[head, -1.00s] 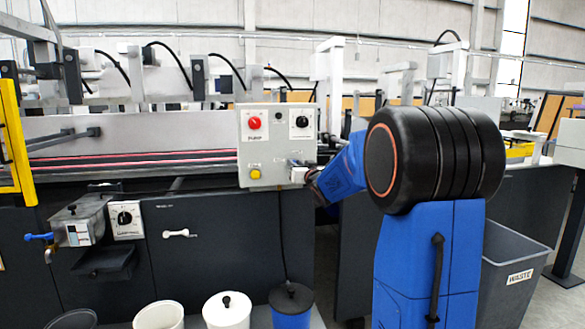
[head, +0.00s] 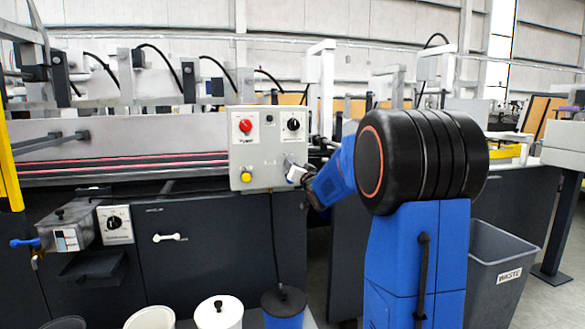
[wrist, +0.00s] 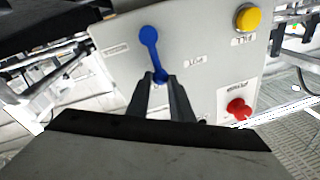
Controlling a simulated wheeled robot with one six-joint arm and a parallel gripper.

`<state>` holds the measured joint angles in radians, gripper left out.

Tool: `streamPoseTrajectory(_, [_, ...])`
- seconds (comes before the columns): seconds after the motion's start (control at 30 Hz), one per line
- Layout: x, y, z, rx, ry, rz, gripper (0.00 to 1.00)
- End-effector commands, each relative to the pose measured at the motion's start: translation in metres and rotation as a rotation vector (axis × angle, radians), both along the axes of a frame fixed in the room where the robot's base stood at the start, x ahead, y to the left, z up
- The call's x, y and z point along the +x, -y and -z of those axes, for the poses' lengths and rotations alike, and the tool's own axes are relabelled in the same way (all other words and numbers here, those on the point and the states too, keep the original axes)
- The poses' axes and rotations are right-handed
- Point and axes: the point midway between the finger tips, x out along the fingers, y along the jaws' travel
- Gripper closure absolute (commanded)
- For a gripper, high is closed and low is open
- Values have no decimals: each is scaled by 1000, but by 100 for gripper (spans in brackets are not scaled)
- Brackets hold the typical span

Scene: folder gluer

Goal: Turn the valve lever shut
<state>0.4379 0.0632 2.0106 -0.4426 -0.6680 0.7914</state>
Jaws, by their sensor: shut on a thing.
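A blue lever (wrist: 150,52) with a rounded end sits on the face of a pale grey control panel (wrist: 192,42) in the wrist view. My gripper (wrist: 161,80) is shut on the lever's narrow end, with one dark finger on each side. In the head view my gripper (head: 299,178) is at the lower right of the panel (head: 262,120). The lever on the panel cannot be made out there. Another blue handle (head: 24,242) is on the small metal tank (head: 66,232) at the far left, away from my gripper.
The panel carries a red button (head: 245,126), a black knob (head: 293,124) and a yellow button (head: 246,177). A grey waste bin (head: 485,290) stands at the right. Several pots, including a white lidded one (head: 219,314), stand below the machine.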

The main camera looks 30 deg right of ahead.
Motion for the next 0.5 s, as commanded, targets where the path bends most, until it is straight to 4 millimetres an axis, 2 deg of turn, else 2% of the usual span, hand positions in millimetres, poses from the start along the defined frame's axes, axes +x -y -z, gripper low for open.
streamPoseTrajectory(0.07, [0, 0, 1, 0, -2, 0, 100])
streamPoseTrajectory(0.1, [0, 0, 1, 0, -2, 0, 75])
streamPoseTrajectory(0.17, [0, 0, 1, -1, -1, 1, 61])
streamPoseTrajectory(0.5, [-2, 0, 0, -1, -1, 1, 61])
